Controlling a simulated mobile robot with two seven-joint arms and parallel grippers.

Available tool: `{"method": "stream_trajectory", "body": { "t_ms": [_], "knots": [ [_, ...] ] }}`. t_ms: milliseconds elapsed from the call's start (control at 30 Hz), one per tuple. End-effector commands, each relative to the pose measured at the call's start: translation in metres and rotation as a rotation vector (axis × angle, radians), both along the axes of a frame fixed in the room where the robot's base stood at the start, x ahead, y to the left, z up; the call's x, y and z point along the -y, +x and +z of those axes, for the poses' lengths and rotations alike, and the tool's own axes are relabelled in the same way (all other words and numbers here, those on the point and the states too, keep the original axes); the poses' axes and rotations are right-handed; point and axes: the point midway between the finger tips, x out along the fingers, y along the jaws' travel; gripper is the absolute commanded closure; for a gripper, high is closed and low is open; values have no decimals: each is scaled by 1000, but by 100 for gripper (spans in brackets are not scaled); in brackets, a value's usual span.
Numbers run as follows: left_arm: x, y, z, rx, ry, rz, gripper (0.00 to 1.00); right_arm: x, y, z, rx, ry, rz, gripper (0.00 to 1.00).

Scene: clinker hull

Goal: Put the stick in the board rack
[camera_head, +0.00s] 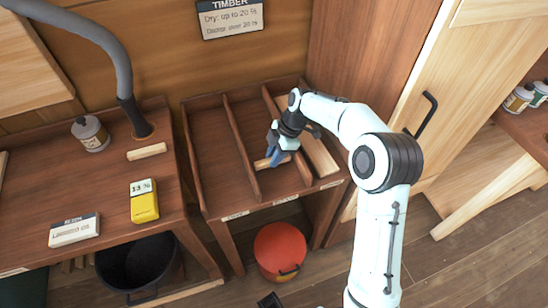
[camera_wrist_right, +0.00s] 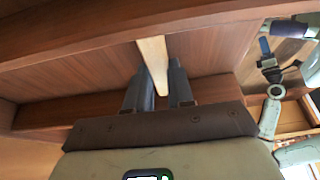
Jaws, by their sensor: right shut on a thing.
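The stick (camera_head: 262,163) is a short, pale piece of wood. My right gripper (camera_head: 275,156) is shut on it, over the middle bay of the board rack (camera_head: 213,160). In the head view the stick lies crosswise between two dividers; I cannot tell whether it touches the rack floor. In the right wrist view the stick (camera_wrist_right: 153,62) sticks out beyond the two dark fingers (camera_wrist_right: 160,88), with brown rack walls around it. A dark part at the bottom edge of the head view may be my left gripper (camera_head: 270,300); its jaws are unclear.
A pale board (camera_head: 320,157) lies in the rack's right bay; the left bay is empty. A red bin (camera_head: 281,249) stands below the rack.

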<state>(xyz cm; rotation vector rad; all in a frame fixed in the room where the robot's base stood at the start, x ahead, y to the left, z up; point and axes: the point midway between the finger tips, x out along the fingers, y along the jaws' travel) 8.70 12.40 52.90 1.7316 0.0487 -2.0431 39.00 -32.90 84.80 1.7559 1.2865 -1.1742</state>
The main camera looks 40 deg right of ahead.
Motion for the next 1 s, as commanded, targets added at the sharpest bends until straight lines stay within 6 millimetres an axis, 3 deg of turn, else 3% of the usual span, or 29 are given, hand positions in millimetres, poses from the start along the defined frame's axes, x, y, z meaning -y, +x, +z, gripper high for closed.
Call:
{"method": "stream_trajectory", "body": {
  "t_ms": [67,400,433,500,833,1000],
  "knots": [
    [0,0,-1,1,0,0,57,0,0,-9,0,0,-1,100],
    [0,1,-3,4,1,1,57,0,0,-12,1,0,0,100],
    [0,1,-2,5,1,2,57,0,0,-12,1,0,0,71],
    [0,1,-2,4,1,1,57,0,0,-11,1,0,0,52],
    [0,1,0,3,0,1,57,0,0,-9,2,-1,-1,52],
    [0,0,1,0,0,0,57,8,-1,11,5,-3,-2,52]
  ]
}}
